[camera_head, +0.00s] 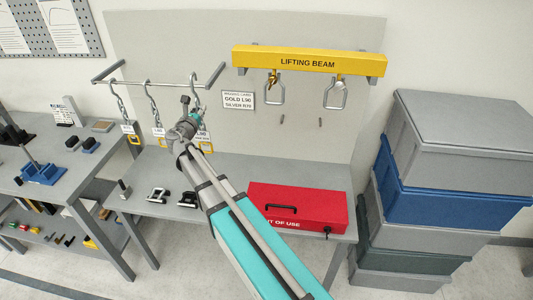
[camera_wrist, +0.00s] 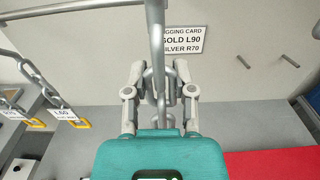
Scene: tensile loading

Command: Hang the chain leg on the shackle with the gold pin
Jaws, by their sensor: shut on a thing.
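My gripper (camera_head: 187,120) is shut on the upper part of the rightmost chain leg (camera_head: 195,97), just below the grey rail. In the wrist view my gripper (camera_wrist: 160,88) has both fingers against its grey metal link (camera_wrist: 160,78). The leg's top hook appears still over the rail. Its tag (camera_head: 204,134) is partly hidden by my arm, and a yellow end link (camera_head: 206,148) hangs below. The shackle with the gold pin (camera_head: 273,90) hangs open-looped under the left of the yellow lifting beam (camera_head: 310,62). A silver-pinned shackle (camera_head: 339,95) hangs at the right.
Two other tagged chain legs hang left, one (camera_head: 121,105) and another marked L60 (camera_head: 153,108). A card (camera_head: 239,100) reads gold L90, silver R70. A red box (camera_head: 297,206) sits on the bench. Stacked crates (camera_head: 450,160) stand right. Two pegs stick out under the beam.

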